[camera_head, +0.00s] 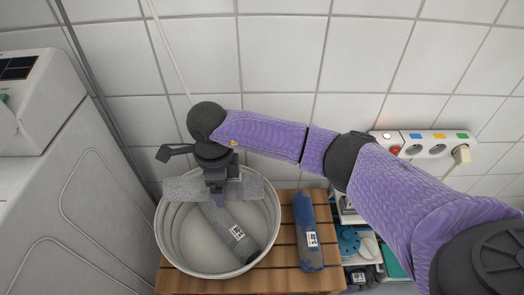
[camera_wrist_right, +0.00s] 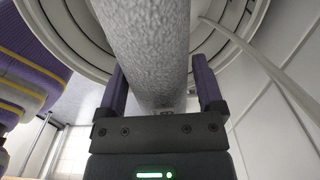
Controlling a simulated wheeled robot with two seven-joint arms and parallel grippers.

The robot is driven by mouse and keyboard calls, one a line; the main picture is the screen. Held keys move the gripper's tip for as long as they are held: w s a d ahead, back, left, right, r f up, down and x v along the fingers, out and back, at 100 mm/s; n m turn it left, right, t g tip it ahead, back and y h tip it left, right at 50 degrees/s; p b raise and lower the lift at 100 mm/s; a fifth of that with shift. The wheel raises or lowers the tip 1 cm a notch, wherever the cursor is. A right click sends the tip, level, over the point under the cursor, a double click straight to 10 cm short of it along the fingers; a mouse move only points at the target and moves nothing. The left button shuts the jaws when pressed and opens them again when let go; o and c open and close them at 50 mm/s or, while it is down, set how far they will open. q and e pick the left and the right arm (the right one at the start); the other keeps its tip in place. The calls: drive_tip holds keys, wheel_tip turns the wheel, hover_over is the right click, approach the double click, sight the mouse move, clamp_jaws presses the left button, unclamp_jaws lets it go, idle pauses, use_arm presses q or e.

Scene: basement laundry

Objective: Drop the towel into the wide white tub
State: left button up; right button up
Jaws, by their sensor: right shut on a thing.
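The wide white tub (camera_head: 163,238) is round and stands on a slatted wooden bench in the head view. My right gripper (camera_head: 217,190) is over the tub's far part, pointing down. It is shut on a grey rolled towel (camera_head: 183,188), which lies crosswise and overlaps the far rim. In the right wrist view, the grey towel (camera_wrist_right: 150,45) runs between the two fingers of my right gripper (camera_wrist_right: 160,90), with the tub's ridged wall behind it. A second grey roll (camera_head: 225,226) with a printed label lies in the tub, partly hidden by the gripper. My left gripper is out of view.
A blue roll (camera_head: 307,220) with a label lies on the slatted bench (camera_head: 290,279), right of the tub. A white washing machine (camera_head: 70,220) stands at left. A power strip (camera_head: 425,144) is on the tiled wall, and a shelf with small items is at lower right.

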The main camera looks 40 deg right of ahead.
drive_tip(key=shift+w+f, duration=0.1)
drive_tip(key=shift+f, duration=0.1)
wheel_tip(320, 180, down, 6)
drive_tip(key=b, duration=0.4)
drive_tip(key=shift+a+r, duration=0.15)
drive_tip(key=shift+r, duration=0.05)
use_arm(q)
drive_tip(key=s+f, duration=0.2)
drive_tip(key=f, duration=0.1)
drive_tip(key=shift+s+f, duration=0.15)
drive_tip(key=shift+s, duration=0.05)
use_arm(e)
drive_tip(key=shift+r, duration=0.1)
drive_tip(key=o, duration=1.1)
drive_tip(key=shift+r, duration=0.2)
wheel_tip(320, 180, up, 9)
drive_tip(key=p, duration=0.5)
drive_tip(key=shift+r+p, duration=0.15)
drive_tip(key=shift+p, duration=0.2)
drive_tip(key=shift+r, duration=0.35)
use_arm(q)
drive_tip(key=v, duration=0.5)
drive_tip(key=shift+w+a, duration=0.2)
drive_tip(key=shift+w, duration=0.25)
use_arm(e)
drive_tip(key=shift+f, duration=0.2)
